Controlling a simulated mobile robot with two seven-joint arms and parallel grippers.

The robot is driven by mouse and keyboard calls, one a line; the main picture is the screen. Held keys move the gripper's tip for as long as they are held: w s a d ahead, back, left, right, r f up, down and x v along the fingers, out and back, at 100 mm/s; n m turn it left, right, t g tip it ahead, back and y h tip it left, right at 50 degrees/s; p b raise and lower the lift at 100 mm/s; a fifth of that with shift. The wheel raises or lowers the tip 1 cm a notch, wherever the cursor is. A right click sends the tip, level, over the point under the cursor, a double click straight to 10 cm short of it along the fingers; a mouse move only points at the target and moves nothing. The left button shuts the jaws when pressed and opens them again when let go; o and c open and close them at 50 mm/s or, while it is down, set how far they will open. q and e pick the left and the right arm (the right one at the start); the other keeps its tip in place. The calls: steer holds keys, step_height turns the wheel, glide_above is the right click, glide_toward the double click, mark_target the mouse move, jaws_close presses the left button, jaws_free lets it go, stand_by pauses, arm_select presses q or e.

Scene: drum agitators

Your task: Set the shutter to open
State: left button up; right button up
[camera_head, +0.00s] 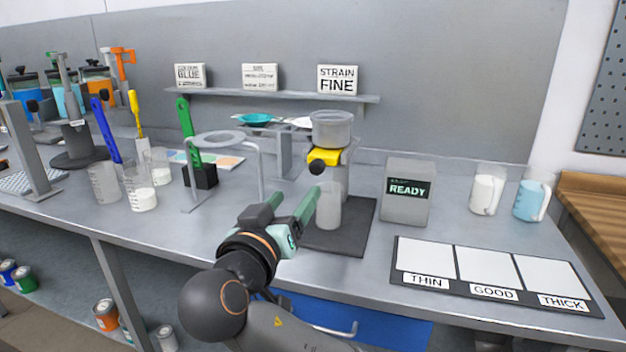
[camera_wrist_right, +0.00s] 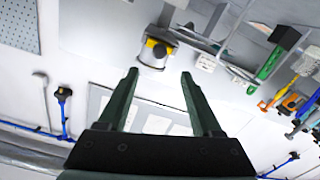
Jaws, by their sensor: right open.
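The dispenser (camera_head: 333,128) stands on the bench with a clear hopper on top. Below the hopper is a yellow shutter part (camera_head: 323,156) with a black knob (camera_head: 316,168) on its front left. The yellow part also shows in the right wrist view (camera_wrist_right: 158,42), beyond my fingertips. A translucent cup (camera_head: 328,208) stands under the dispenser. My right gripper (camera_head: 296,195) is open and empty, in front of and below the shutter, apart from it. I cannot tell the shutter's setting. My left gripper is not in view.
A grey READY box (camera_head: 408,192) stands to the right of the dispenser. A ring stand (camera_head: 262,172) stands to its left. A THIN, GOOD, THICK card (camera_head: 487,272) lies at the front right. Two jugs (camera_head: 487,194) stand behind it. A shelf (camera_head: 275,97) with signs hangs behind.

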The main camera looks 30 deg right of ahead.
mark_target(316, 170)
steer(key=x, duration=1.2)
steer(key=shift+w+d+p, duration=0.1)
steer(key=shift+d+p, duration=0.15)
steer(key=shift+p, duration=0.1)
jaws_close()
stand_by(0.9)
